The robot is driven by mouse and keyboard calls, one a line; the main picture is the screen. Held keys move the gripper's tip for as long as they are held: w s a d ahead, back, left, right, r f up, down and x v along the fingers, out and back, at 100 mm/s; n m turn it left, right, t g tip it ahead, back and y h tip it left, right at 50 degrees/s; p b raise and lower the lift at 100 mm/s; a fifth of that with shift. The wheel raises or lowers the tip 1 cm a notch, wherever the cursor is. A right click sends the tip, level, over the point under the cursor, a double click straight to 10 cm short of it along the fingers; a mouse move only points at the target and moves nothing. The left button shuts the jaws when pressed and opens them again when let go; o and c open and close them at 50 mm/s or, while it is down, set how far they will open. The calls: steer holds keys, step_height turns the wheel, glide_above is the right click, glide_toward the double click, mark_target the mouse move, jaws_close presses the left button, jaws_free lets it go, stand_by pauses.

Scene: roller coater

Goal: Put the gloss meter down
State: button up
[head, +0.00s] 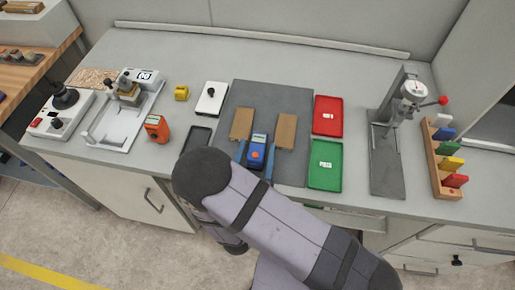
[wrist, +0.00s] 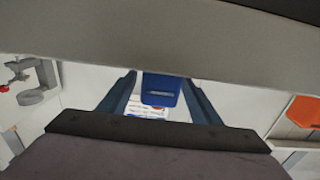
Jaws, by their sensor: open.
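A blue handheld meter (head: 257,148) with a small display and an orange-red button, which I take to be the gloss meter, is at the dark grey mat (head: 290,97), between two brown panels. My gripper (head: 254,155) is open, with one blue finger on each side of the meter. In the wrist view, the blue body (wrist: 160,90) shows between the two spread fingers of my gripper (wrist: 160,98), with visible gaps. Whether the meter's underside touches the mat is hidden.
The brown panels (head: 242,124) and (head: 286,131) lie close beside my fingers. A red tray (head: 328,108) and green tray (head: 325,175) stand right of the mat. A grey stand (head: 387,165) is further right. An orange handheld device (head: 156,128) and black tray (head: 195,139) are left.

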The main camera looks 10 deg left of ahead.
mark_target(260, 132)
steer(key=shift+w+r+p, duration=0.15)
steer(key=shift+w+p, duration=0.3)
steer(key=w+p, duration=0.1)
steer(key=w, duration=0.2)
steer(key=shift+d+p, duration=0.1)
steer(key=shift+p, duration=0.3)
steer(key=shift+w, duration=0.65)
jaws_close()
steer(key=shift+r, duration=0.1)
steer(key=shift+r+b, duration=0.75)
steer(key=shift+r, duration=4.1)
